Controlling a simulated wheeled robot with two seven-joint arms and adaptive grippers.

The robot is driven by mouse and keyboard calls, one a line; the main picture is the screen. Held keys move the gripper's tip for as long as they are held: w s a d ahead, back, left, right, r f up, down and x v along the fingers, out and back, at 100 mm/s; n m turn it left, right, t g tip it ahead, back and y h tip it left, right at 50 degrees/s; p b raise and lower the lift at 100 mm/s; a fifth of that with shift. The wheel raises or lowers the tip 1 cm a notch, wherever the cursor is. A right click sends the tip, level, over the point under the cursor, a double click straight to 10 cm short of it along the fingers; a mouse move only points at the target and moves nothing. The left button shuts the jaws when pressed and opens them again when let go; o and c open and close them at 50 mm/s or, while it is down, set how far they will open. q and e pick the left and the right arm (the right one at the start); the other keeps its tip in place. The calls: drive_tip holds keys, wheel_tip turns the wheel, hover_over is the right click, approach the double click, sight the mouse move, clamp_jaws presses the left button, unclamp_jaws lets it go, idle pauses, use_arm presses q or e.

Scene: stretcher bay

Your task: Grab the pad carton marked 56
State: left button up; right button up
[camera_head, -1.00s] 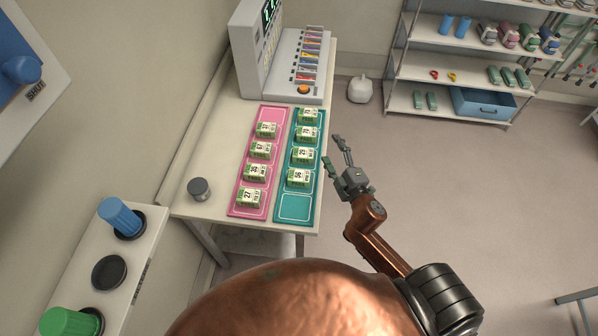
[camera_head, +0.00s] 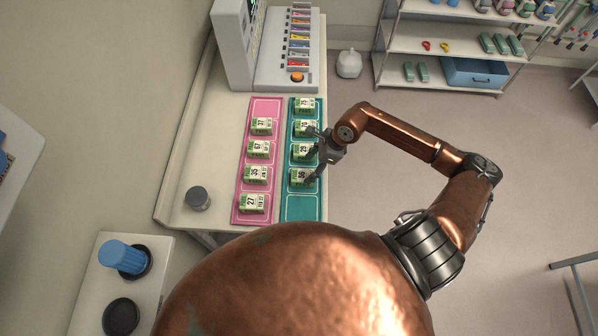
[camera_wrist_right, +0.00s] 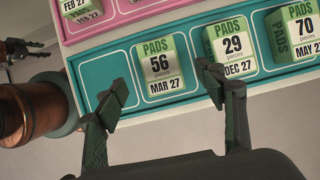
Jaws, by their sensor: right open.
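The pad carton marked 56 (camera_head: 297,178) is a small green and white box on the teal mat (camera_head: 300,207), above an empty outlined slot at the near end. In the right wrist view the carton (camera_wrist_right: 160,62) shows its "56 pieces" and "MAR 27" print. My right gripper (camera_head: 312,157) is open and empty at the mat's right edge. In the right wrist view its fingers (camera_wrist_right: 163,86) are spread, one over the empty slot and one by the carton marked 29 (camera_wrist_right: 233,47). The 56 carton lies ahead, between their lines. A dark jaw-like part shows at that view's left edge, too unclear to read.
Cartons marked 29, 70 and 73 stand farther up the teal mat. A pink mat (camera_head: 240,213) with several similar cartons lies to the left. A grey device (camera_head: 285,75) stands at the back, and a dark round pot (camera_head: 198,198) at left. Floor right of the table is clear.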

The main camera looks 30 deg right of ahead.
sight(304, 175)
drive_tip(key=shift+w+d+f, duration=0.1)
drive_tip(key=shift+f, duration=0.3)
drive_tip(key=p+x, duration=0.2)
drive_tip(key=x, duration=0.4)
drive_tip(key=shift+f, duration=0.15)
drive_tip(key=shift+a+f, duration=0.25)
drive_tip(key=shift+f, duration=0.2)
drive_tip(key=c, duration=1.4)
drive_tip(key=shift+r, duration=0.1)
